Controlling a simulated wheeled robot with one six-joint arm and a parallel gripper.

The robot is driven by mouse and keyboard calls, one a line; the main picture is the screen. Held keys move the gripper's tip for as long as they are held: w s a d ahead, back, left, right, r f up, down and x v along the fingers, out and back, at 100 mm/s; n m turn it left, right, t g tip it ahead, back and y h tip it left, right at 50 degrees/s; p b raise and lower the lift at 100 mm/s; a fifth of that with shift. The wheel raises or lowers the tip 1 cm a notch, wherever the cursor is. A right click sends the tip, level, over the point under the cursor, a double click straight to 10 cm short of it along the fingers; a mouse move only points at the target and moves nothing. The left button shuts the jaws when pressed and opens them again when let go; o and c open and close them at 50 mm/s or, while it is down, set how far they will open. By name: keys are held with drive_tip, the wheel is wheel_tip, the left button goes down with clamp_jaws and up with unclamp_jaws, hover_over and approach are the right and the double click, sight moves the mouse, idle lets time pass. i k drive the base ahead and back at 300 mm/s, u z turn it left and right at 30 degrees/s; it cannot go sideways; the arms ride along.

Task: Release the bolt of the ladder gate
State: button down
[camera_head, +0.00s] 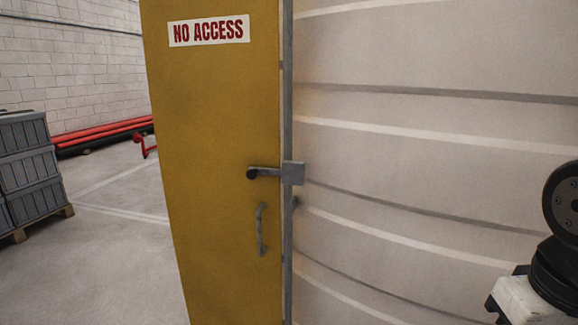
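The ladder gate (215,120) is a tall yellow panel with a NO ACCESS sign (209,31) near its top. A bolt (265,172) with a dark round knob at its left end lies horizontally at the gate's right edge. Its right end meets a grey square block (292,173) on a vertical grey post (287,75). A grey curved pull handle (261,229) is on the gate below the bolt. Part of my arm shows at the lower right, apart from the gate. My gripper is not in view.
A large pale ribbed tank wall (430,110) fills the right side behind the post. At left, grey crates (28,165) stand on a wooden pallet (38,224). Red pipes (100,132) lie by the brick wall. The floor (105,270) left of the gate is clear.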

sight(251, 175)
drive_tip(key=i, duration=0.25)
drive_tip(key=u, duration=0.75)
